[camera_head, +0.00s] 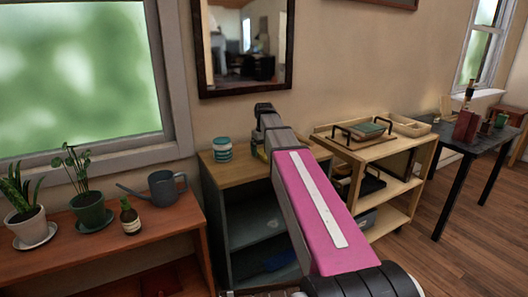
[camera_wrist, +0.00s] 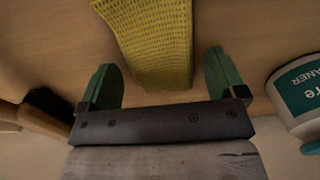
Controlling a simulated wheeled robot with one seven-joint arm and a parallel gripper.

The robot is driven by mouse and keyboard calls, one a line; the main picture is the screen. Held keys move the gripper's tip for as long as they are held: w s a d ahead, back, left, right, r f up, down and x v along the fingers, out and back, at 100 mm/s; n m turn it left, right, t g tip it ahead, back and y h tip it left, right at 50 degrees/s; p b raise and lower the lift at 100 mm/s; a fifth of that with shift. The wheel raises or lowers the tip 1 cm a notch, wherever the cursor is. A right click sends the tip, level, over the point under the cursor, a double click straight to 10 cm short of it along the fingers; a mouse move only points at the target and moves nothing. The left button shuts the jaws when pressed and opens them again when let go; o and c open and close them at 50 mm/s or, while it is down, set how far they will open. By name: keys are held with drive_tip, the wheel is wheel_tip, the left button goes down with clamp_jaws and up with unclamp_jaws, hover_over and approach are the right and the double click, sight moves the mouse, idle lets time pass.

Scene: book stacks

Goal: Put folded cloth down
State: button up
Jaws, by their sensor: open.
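The folded cloth (camera_wrist: 150,30) is yellow with a waffle weave. In the wrist view it lies at the top centre over a light wooden surface (camera_wrist: 45,50), with its near end between my fingers. My gripper (camera_wrist: 162,62) is open, with one green finger on each side of the cloth and a small gap showing on both sides. In the head view my arm reaches over the wooden-topped cabinet (camera_head: 240,170) and hides most of the gripper and the cloth.
A white and teal cleaner tub (camera_wrist: 298,92) stands close right of my gripper; a dark-bristled object (camera_wrist: 48,103) is close left. In the head view, a plant shelf (camera_head: 165,222) stands left, a wooden shelf unit (camera_head: 385,160) right, and open floor (camera_head: 455,265) lies beyond.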

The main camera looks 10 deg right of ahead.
wheel_tip(320, 180, up, 12)
idle(0.5)
